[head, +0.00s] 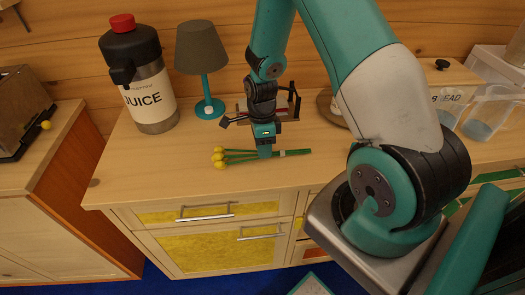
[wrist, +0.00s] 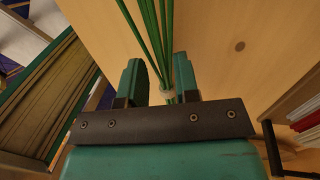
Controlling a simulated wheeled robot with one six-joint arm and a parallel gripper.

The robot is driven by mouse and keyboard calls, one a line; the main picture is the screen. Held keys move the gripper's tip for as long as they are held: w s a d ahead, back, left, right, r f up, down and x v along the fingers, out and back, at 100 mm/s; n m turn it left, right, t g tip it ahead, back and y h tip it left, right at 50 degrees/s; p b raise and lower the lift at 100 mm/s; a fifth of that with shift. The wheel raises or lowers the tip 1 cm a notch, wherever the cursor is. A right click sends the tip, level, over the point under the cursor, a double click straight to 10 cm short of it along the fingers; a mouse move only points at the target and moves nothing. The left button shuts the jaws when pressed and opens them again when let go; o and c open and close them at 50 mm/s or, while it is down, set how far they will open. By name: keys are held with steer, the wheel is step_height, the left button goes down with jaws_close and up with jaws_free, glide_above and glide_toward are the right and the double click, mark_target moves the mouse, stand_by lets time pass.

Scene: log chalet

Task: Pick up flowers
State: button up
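The flowers (head: 240,155) are a small bunch with yellow round heads and green stems. They lie on the wooden counter top (head: 180,175), heads to the left and stems to the right, with a pale band around the stems. My gripper (head: 265,152) points down over the stems in the head view. In the wrist view the green stems (wrist: 155,30) run between the two teal fingers of my gripper (wrist: 158,72). The pale band shows close to the right finger. A gap shows between the left finger and the stems, so the fingers look open. The heads are outside the wrist view.
A juice jug (head: 150,95) with a red cap and a teal lamp (head: 203,60) stand behind the flowers on the left. A dark rack (head: 290,102) stands just behind my gripper. A bread box (head: 450,88) and clear containers (head: 488,110) are at the right. The counter's front left is clear.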

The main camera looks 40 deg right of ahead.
steer(key=shift+s+a+f, duration=0.1)
steer(key=shift+f, duration=0.7)
jaws_close()
steer(key=shift+r, duration=0.1)
